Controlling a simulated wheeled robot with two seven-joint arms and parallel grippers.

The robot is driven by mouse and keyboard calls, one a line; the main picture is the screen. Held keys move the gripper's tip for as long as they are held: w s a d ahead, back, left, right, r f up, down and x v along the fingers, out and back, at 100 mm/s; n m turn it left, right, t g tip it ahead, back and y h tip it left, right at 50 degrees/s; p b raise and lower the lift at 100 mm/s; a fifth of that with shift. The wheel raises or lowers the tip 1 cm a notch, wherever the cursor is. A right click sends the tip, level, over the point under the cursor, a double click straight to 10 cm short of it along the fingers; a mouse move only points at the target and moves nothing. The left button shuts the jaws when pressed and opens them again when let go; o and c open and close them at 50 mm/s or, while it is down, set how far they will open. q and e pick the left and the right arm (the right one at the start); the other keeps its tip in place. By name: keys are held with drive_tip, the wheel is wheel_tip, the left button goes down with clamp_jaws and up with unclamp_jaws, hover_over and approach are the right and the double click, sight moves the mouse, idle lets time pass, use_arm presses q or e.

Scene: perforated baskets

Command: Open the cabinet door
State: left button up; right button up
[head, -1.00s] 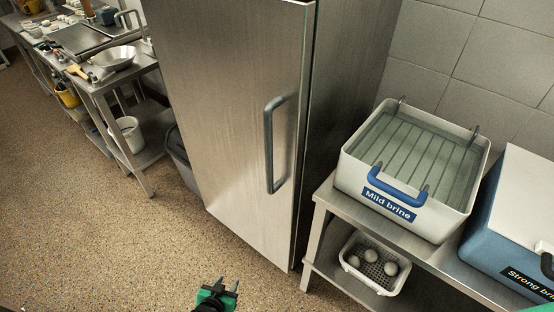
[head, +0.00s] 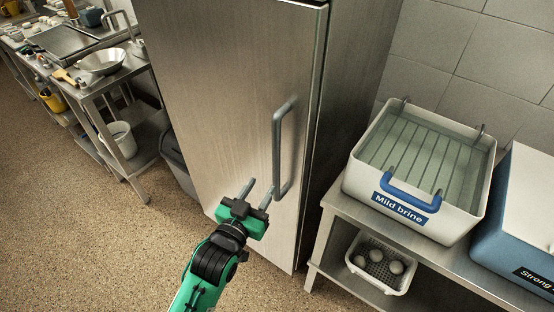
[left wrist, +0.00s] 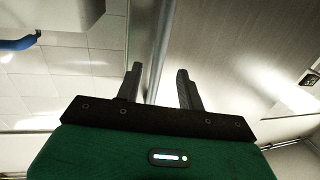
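The tall stainless steel cabinet door (head: 215,90) is shut in the head view. Its long vertical grey handle (head: 278,150) is near the door's right edge. My left gripper (head: 259,191) is in front of the door, just left of the handle's lower end, with its two fingers apart and pointing toward the door. In the left wrist view the open fingers (left wrist: 159,78) show with nothing gripped. A metal bar or edge runs up between them in that view; I cannot tell whether it is the handle. My right gripper is not in view.
A steel table (head: 334,204) right of the cabinet holds a "Mild brine" basin (head: 460,220) and a blue-and-white box (head: 500,232). A white basket (head: 358,268) with eggs sits on its lower shelf. Another worktable (head: 84,90) stands left. The floor before the door is open.

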sight(275, 165)
use_arm(q)
drive_tip(key=p+x, duration=0.1)
drive_tip(key=x, duration=0.9)
drive_tip(key=shift+f+p, duration=0.1)
drive_tip(key=shift+p, duration=0.3)
drive_tip(key=shift+c, duration=0.7)
clamp_jaws()
